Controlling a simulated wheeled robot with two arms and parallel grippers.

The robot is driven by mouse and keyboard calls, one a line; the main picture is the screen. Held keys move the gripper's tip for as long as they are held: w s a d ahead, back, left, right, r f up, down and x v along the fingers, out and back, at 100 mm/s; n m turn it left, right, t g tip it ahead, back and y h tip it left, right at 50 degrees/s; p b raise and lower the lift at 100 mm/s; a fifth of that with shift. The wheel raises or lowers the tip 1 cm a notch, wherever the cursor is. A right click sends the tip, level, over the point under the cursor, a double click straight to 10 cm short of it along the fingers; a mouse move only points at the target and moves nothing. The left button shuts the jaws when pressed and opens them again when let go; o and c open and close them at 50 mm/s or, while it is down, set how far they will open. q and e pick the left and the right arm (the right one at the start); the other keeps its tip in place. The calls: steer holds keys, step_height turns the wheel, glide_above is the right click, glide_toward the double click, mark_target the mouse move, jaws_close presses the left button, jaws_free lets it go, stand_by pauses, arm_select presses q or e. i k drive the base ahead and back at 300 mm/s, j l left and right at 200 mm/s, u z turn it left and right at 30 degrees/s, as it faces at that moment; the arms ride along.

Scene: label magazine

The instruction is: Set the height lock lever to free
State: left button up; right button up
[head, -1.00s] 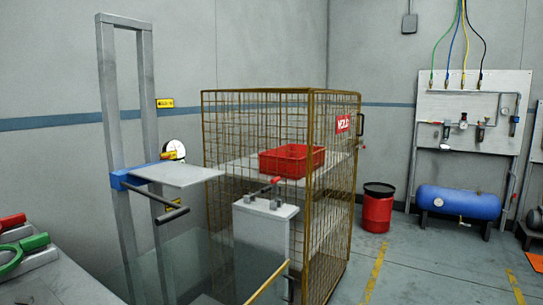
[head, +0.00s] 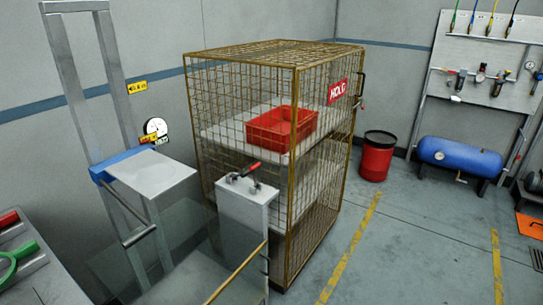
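A lift mast (head: 66,60) at the left carries a blue carriage (head: 112,166) with a pale platform (head: 150,172). A round white dial (head: 156,128) shows behind the platform. No lettering marks which of these is the height lock lever, and I cannot read a free position. Neither of my grippers is in view.
A brass wire cage (head: 292,90) with a red bin (head: 268,137) inside stands in the middle. A clear panel (head: 180,275) stands before the mast. A red drum (head: 377,160) and a blue tank (head: 455,158) stand at the right. Floor right of the cage is clear.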

mark_target(243, 175)
steer(key=i+l+u, duration=0.1)
steer(key=i+l, duration=0.7)
steer(key=l, duration=0.15)
steer(key=i+l+u, duration=0.15)
steer(key=i+l, duration=0.3)
steer(key=i+l+u, duration=0.1)
steer(key=i+l, duration=0.25)
steer(key=l, duration=0.25)
steer(key=i+l+u, duration=0.1)
steer(key=u, duration=0.9)
